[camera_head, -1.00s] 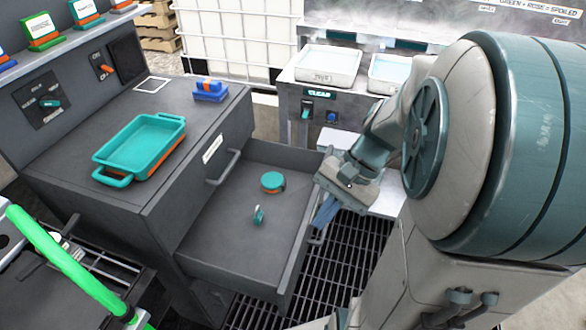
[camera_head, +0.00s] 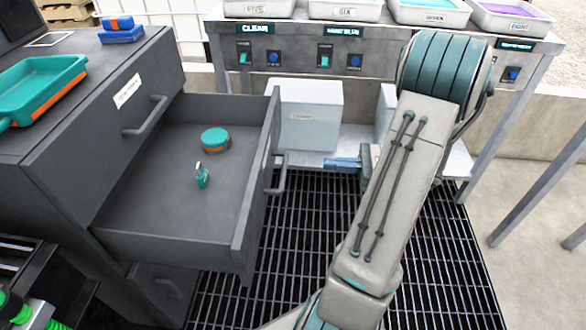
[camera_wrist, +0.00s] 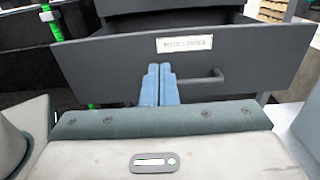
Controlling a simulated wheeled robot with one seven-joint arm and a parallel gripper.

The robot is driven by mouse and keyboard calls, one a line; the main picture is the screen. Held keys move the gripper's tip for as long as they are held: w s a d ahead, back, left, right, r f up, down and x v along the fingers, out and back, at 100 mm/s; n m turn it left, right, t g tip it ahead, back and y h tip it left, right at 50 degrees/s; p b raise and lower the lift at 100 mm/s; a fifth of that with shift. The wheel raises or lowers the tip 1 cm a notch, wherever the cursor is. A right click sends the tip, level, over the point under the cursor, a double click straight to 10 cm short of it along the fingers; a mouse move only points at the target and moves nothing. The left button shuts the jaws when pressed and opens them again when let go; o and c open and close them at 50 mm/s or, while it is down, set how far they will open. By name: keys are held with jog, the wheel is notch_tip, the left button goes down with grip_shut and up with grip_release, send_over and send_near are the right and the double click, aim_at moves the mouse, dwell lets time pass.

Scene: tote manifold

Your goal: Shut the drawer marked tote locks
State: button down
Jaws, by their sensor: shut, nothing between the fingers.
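The drawer (camera_head: 190,243) stands pulled out from the dark grey cabinet. Its front panel carries a bar handle (camera_head: 280,175). In the wrist view the drawer front (camera_wrist: 110,68) faces me, with a white label (camera_wrist: 184,43) whose text is too blurred to read, and the handle (camera_wrist: 205,78) below it. A teal and orange round item (camera_head: 215,139) and a small teal item (camera_head: 202,176) lie inside the drawer. My gripper (camera_head: 327,163) is shut and empty, its blue fingers pointing at the drawer front from a short gap. In the wrist view the fingertips (camera_wrist: 160,68) appear left of the handle.
A closed, labelled drawer (camera_head: 128,110) with its own handle sits above the open one. A teal tray (camera_head: 40,85) and blue blocks (camera_head: 121,36) lie on the cabinet top. A white box (camera_head: 310,100) stands behind my gripper. Dark floor grating (camera_head: 300,240) lies below.

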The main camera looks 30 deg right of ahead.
aim_at(262, 159)
jog(key=b+x, duration=0.4)
jog(key=x, duration=0.9)
jog(key=shift+f, duration=0.1)
jog(key=shift+w+a, duration=0.2)
jog(key=shift+a, duration=0.15)
